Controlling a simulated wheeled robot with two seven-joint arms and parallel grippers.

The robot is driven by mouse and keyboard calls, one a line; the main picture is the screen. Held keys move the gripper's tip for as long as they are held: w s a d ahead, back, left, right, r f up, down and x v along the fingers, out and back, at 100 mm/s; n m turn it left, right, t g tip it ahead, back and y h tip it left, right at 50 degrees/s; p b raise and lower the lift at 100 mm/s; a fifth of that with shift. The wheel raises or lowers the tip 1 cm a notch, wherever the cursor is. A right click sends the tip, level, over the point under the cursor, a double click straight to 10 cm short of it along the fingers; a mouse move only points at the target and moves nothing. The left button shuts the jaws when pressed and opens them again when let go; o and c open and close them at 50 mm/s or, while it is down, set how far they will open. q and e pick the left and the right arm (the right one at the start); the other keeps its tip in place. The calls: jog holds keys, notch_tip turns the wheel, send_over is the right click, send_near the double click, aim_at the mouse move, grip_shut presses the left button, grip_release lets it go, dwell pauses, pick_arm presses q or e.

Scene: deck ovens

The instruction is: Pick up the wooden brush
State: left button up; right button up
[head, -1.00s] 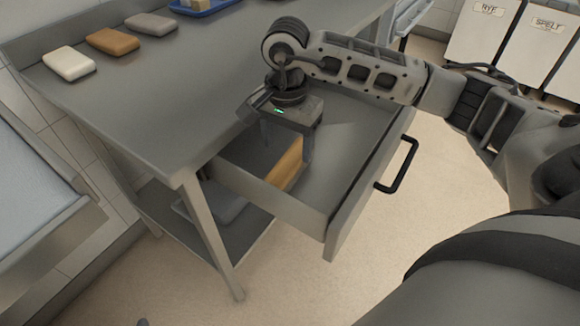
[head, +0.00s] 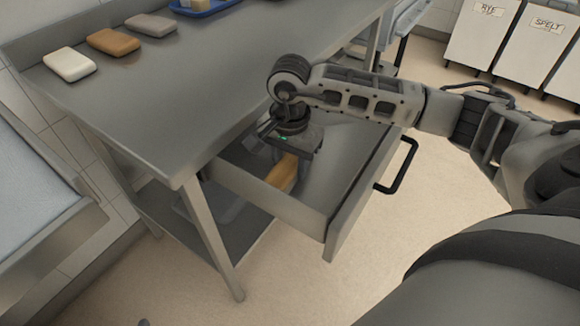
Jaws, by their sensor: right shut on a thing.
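The wooden brush (head: 284,174) lies low inside the open drawer (head: 290,212), its tan wood showing below my right gripper. My right gripper (head: 290,160) points down into the drawer and is shut on the brush. Its fingers are mostly hidden by the gripper body and the drawer, and so is part of the brush. I cannot tell whether the brush touches the drawer floor. My left gripper is not in view.
The drawer front has a black handle (head: 397,166). The steel table top (head: 180,100) holds white (head: 69,65), brown (head: 113,42) and grey (head: 151,25) blocks and a blue tray (head: 206,10) at the back. Labelled white bins (head: 533,45) stand at the far right.

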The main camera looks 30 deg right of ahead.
aim_at(290, 161)
jog(key=shift+r, duration=0.15)
notch_tip(290, 161, up, 10)
jog(key=shift+f, duration=0.15)
dwell(0.3)
